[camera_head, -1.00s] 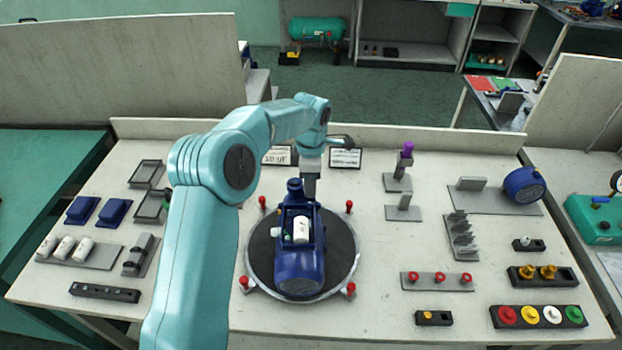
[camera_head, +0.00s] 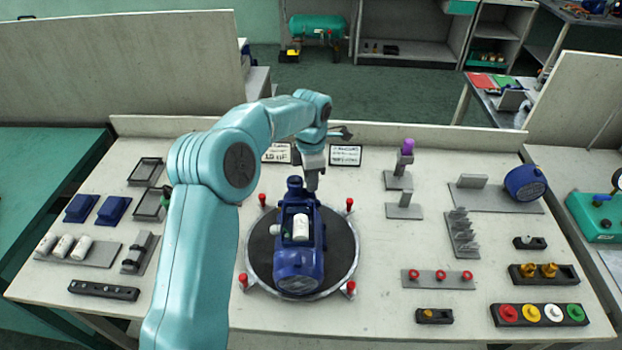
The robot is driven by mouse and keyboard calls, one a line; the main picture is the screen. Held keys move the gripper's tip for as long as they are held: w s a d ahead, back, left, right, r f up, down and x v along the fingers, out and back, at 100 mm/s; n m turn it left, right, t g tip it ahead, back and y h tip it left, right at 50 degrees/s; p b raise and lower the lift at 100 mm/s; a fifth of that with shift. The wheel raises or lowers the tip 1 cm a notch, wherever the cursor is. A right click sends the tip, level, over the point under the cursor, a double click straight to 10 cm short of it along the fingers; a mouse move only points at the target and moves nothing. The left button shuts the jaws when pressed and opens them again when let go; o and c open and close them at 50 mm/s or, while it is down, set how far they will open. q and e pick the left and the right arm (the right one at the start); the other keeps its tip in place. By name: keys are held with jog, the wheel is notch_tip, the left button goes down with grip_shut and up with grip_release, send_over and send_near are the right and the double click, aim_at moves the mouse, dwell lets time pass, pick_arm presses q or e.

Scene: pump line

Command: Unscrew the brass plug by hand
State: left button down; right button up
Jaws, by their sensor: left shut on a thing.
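The blue pump (camera_head: 298,270) lies on a round dark turntable (camera_head: 343,250) in the middle of the bench, with a white cylinder (camera_head: 301,227) in its open top. My left gripper (camera_head: 312,187) points down at the far right end of the pump, beside its blue neck. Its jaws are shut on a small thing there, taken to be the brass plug. The plug itself is hidden by the fingers. My right gripper is not in view.
Red-topped posts (camera_head: 349,205) stand around the turntable. Two brass fittings (camera_head: 549,270) sit in a black holder at right, behind a row of coloured caps (camera_head: 531,314). Two small signs (camera_head: 345,155) stand behind the gripper.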

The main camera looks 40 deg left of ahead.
pick_arm(q)
jog(key=shift+s+f, duration=0.1)
jog(key=shift+n, duration=1.4)
jog(key=n, duration=0.3)
jog(key=shift+b, duration=0.4)
jog(key=shift+f, duration=0.1)
